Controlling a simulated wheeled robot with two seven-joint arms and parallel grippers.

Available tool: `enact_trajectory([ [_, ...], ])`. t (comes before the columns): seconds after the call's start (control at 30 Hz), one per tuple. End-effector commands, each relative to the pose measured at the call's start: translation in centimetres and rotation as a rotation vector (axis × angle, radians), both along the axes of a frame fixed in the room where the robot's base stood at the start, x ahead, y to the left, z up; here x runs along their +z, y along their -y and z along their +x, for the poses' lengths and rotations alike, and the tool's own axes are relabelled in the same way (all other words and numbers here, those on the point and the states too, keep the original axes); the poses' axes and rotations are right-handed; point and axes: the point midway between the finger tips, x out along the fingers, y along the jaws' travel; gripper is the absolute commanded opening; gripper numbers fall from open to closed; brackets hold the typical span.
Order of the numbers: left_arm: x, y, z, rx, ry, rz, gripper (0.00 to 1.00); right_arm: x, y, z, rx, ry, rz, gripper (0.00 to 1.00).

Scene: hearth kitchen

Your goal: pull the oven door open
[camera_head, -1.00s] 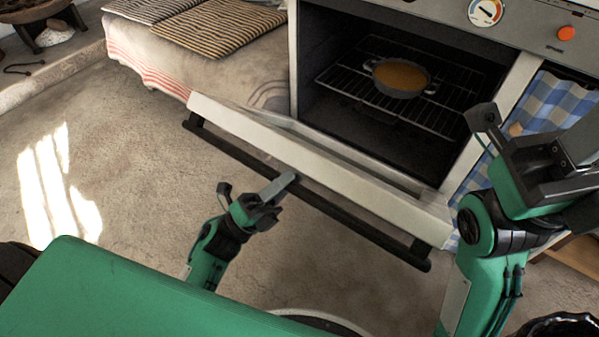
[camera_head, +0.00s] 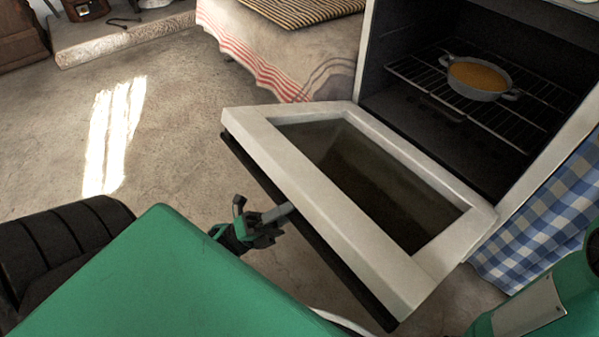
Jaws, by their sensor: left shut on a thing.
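The oven door (camera_head: 258,137) is a white frame around a dark glass pane. It is swung far down from the oven (camera_head: 365,60) and looks close to level, with its inner face up. A dark bar handle (camera_head: 330,258) runs along its outer edge. My left gripper (camera_head: 283,212) is shut on the handle near its middle; the door edge hides part of the fingertips. The oven cavity is open to view. My right gripper is out of the picture; only part of my right arm shows at the lower right.
A grey pot (camera_head: 480,78) with orange food stands on the wire rack (camera_head: 425,68) inside the oven. A blue checked cloth (camera_head: 545,215) hangs right of the oven. A cloth-covered block (camera_head: 290,50) stands to the left.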

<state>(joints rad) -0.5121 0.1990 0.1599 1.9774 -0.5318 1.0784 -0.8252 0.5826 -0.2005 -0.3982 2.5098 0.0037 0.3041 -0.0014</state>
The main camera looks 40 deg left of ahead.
Motion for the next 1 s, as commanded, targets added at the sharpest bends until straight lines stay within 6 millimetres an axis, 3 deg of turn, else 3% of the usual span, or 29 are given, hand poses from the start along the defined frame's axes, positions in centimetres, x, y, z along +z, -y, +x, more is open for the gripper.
enact_trajectory([
  [0.1,-1.07,-0.36,0.28,0.007,-0.010,0.004,0.00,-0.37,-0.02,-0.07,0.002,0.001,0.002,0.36],
  [0.53,-1.21,-0.43,0.33,0.004,-0.010,0.004,0.00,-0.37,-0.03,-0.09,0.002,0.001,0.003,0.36],
  [0.57,-1.21,-0.42,0.33,0.005,-0.009,0.004,0.38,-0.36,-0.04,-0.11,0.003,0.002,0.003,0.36],
  [0.63,-1.16,-0.42,0.30,0.004,-0.007,0.004,0.51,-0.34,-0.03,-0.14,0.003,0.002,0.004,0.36],
  [1.0,-0.94,-0.42,0.14,0.002,-0.003,0.001,0.51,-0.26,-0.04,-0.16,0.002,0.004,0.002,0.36],
])
